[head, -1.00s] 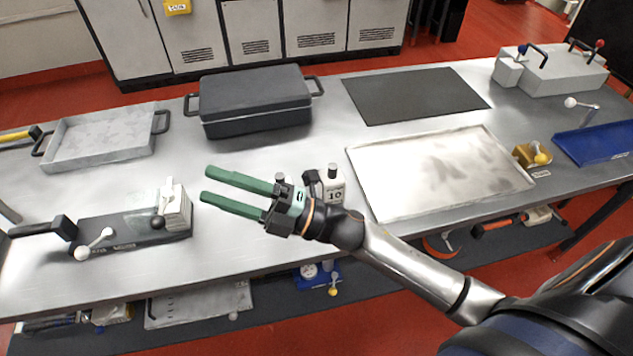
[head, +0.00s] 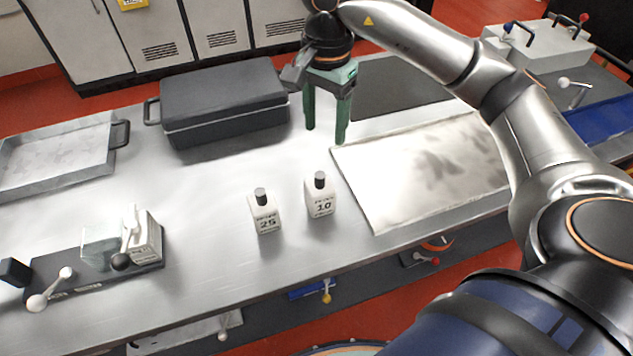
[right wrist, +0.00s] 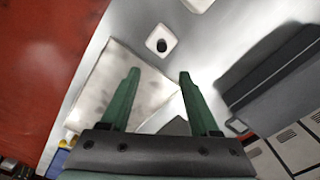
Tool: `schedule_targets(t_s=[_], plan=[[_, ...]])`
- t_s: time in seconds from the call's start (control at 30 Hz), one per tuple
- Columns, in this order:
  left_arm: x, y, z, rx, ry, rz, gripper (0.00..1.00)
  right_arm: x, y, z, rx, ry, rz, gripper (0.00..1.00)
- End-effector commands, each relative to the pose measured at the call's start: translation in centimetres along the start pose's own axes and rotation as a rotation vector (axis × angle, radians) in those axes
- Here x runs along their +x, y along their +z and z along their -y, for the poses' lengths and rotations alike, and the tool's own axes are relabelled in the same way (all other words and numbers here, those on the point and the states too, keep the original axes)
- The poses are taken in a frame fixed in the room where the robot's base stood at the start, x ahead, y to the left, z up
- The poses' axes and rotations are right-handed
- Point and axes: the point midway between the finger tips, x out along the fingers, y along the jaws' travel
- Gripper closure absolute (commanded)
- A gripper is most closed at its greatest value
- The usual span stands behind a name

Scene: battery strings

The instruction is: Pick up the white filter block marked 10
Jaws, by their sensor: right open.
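The white filter block marked 10 (head: 320,203) stands upright on the steel table, with a black knob on top. A similar white block marked 25 (head: 267,220) stands just left of it. My right gripper (head: 327,138) points down, open and empty, above the table and behind the block marked 10, apart from it. In the right wrist view, the open fingers (right wrist: 159,75) show below a white block with a black knob (right wrist: 169,31), which looks like the one marked 10 by its place beside the pale tray. Its number cannot be read there. My left gripper is out of view.
A pale flat tray (head: 385,208) lies right of the blocks. A dark lidded case (head: 225,100) stands at the back left, near my right gripper. A clamp fixture (head: 148,240) with a white block is at front left. The table around the two blocks is clear.

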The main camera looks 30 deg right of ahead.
Motion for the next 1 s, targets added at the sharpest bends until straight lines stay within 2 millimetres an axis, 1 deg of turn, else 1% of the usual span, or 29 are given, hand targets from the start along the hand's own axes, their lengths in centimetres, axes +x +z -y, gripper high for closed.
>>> schedule_targets(t_s=[0.03,0.1,0.3,0.57,0.7,0.8,0.9,1.0], plan=[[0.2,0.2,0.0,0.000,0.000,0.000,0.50,1.0,0.0,-0.1,-0.001,0.005,0.000,0.38],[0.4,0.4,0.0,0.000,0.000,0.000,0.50,2.2,0.1,-0.1,-0.002,0.006,0.002,0.38],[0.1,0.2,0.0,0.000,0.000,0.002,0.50,5.4,0.1,-0.1,0.001,0.005,0.003,0.38],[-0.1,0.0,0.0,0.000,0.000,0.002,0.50,7.4,0.4,0.1,-0.001,0.003,0.005,0.38],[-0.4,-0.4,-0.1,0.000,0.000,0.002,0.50,9.5,1.0,0.2,-0.002,0.005,0.005,0.38],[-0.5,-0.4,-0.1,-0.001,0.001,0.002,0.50,10.9,0.9,0.3,0.000,0.003,0.005,0.38],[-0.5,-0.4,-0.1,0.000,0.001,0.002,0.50,11.6,0.9,0.3,0.000,0.001,0.005,0.38],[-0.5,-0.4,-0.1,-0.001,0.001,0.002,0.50,11.8,0.9,0.3,0.000,0.000,0.004,0.38]])
